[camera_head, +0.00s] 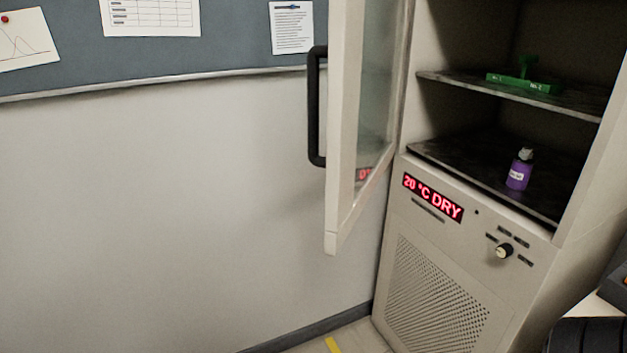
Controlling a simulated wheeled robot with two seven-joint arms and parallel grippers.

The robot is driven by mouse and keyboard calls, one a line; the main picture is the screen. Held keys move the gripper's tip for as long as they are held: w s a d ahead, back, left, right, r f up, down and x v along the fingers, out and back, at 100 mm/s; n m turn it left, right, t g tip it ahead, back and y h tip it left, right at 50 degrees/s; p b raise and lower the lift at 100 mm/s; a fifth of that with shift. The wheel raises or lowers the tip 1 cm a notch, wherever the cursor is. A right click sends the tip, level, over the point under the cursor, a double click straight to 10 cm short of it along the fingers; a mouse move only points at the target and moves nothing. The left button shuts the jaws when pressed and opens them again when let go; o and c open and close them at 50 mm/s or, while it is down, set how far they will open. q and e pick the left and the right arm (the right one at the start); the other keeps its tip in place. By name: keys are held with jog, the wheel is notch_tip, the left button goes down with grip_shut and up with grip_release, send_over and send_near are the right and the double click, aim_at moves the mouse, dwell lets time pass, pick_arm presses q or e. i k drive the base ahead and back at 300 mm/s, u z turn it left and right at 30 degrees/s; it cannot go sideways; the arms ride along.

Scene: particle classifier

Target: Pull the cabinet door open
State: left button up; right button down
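The cabinet (480,245) stands at the right, light beige, with a red "20 °C DRY" display (433,197) on its front. Its glass-paned door (345,130) stands open, swung out to the left of the cabinet opening and seen nearly edge-on. The black bar handle (314,110) is on the door's left side, with nothing touching it. Neither of my grippers shows in the view.
Inside, a green object (522,83) lies on the upper shelf, and a purple bottle (519,170) stands upright on the lower one. A knob (504,250) is on the cabinet front. Dark objects (590,335), cut off and unclear, fill the lower right corner. The wall (150,200) at left is bare below the noticeboard (230,40).

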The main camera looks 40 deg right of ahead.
aim_at(344, 202)
jog(key=u, duration=0.45)
jog(key=k, duration=0.65)
jog(key=z, duration=1.15)
jog(key=i, duration=0.5)
jog(key=z, duration=0.05)
